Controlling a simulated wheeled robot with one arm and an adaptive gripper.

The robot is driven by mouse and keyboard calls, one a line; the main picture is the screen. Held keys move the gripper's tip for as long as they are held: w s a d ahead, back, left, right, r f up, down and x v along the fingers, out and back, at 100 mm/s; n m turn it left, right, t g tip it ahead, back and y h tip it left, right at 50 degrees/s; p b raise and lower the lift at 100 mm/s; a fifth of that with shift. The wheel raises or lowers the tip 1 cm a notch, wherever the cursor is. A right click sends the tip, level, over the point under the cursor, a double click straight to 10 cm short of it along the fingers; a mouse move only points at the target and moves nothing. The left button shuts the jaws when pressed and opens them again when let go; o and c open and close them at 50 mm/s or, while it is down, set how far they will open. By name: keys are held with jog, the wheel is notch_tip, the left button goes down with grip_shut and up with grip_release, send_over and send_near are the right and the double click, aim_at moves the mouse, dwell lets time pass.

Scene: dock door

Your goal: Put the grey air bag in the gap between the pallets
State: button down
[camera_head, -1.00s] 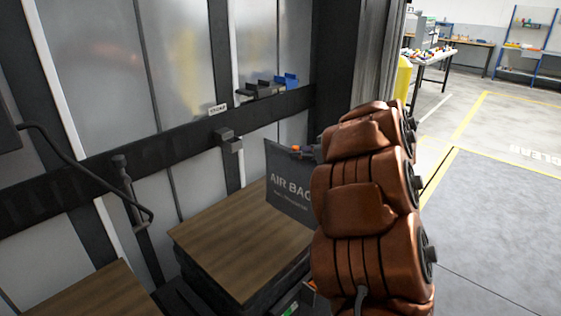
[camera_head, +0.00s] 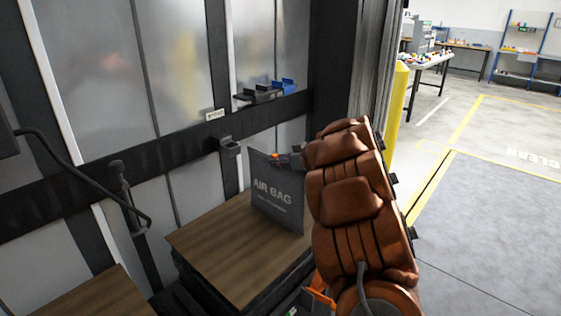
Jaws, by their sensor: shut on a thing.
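The grey air bag (camera_head: 274,195), a flat dark panel marked "AIR BAG", hangs upright over the right back part of the nearer wooden-topped pallet (camera_head: 215,255). I cannot tell whether its lower edge touches the wood. My gripper (camera_head: 287,157) is shut on the bag near its top edge, beside an orange piece; my brown padded arm hides much of the gripper. A second wooden-topped pallet (camera_head: 95,297) shows at the lower left. The dark gap (camera_head: 160,275) lies between the two pallets, to the left of the bag.
A dark rail (camera_head: 170,142) runs along the panelled wall behind the pallets, with small blue and black holders (camera_head: 270,90) above it. A hose with a nozzle (camera_head: 122,185) hangs at the left, near the gap. Open floor (camera_head: 480,220) lies to the right.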

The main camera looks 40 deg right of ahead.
jog(key=c, duration=0.8)
grip_release()
jog(key=shift+f, duration=0.1)
jog(key=shift+o, duration=0.2)
jog(key=shift+s+d+r, duration=0.1)
jog(key=shift+s+r, duration=0.2)
jog(key=v, duration=1.1)
jog(key=shift+s, duration=0.2)
